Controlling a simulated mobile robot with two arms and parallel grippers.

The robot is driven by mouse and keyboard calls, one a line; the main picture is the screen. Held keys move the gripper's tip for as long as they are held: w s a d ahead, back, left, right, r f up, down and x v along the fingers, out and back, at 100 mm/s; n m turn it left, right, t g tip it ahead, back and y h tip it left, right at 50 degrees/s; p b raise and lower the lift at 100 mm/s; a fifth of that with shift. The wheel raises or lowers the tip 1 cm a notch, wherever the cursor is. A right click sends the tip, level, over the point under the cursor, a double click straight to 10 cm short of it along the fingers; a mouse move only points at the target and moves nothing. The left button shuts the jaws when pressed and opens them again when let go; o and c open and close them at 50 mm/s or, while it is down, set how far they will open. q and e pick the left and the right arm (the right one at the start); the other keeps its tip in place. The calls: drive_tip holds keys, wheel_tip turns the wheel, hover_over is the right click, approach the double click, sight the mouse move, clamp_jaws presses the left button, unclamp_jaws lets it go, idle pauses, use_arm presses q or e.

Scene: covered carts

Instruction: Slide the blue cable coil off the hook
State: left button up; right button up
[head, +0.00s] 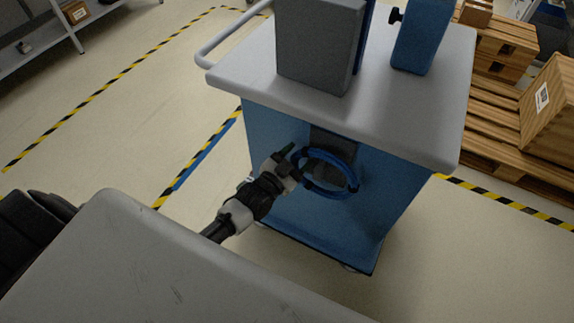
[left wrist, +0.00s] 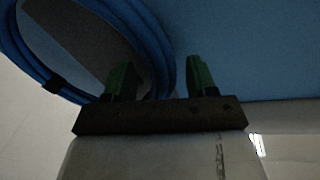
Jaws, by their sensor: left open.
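The blue cable coil (head: 350,172) hangs as a ring against the blue side of the cart (head: 285,130), below its grey top. A dark grey plate (head: 330,140) shows behind the coil's upper part; the hook itself cannot be made out. My left gripper (head: 290,155) is at the coil's left side in the head view. In the left wrist view, my left gripper (left wrist: 161,78) has its green-tipped fingers apart. A strand of the coil (left wrist: 150,40) appears between them; I cannot tell whether it touches either finger. A dark tie (left wrist: 55,84) wraps part of the coil. My right gripper is not in view.
Grey and blue boxy items (head: 318,45) stand on the cart top. A grey scuffed surface (head: 150,270) fills the lower left foreground. Wooden pallets (head: 495,120) with boxes stand at the right. Floor left of the cart is mostly clear, with striped tape.

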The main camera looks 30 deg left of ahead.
use_arm(q)
drive_tip(key=shift+w+d, duration=0.1)
drive_tip(key=shift+w, duration=0.2)
